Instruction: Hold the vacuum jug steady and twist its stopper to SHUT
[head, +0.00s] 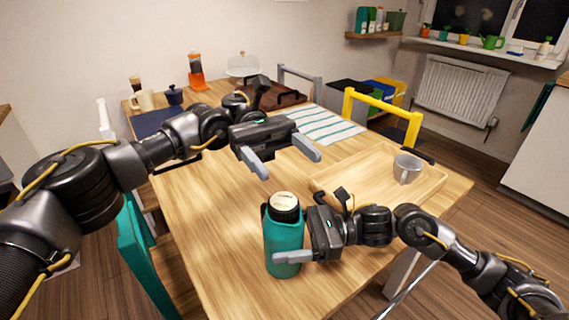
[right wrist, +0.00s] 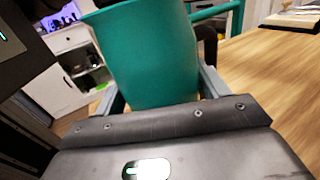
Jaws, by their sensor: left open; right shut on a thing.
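The vacuum jug (head: 283,240) is teal and stands upright near the front edge of the wooden table in the head view. Its stopper (head: 285,202) has a black rim and a pale top with marks too small to read. My right gripper (head: 284,257) is shut around the jug's lower body from the right. The teal jug body (right wrist: 150,55) fills the space between its fingers in the right wrist view. My left gripper (head: 285,163) is open and empty, above and behind the stopper, apart from it.
A wooden tray (head: 330,189) with a grey mug (head: 407,169) lies to the right. A striped cloth (head: 330,125), a brown case (head: 275,93), a blue pot (head: 173,95) and a cream mug (head: 143,100) are farther back. A yellow chair (head: 384,106) stands behind the table.

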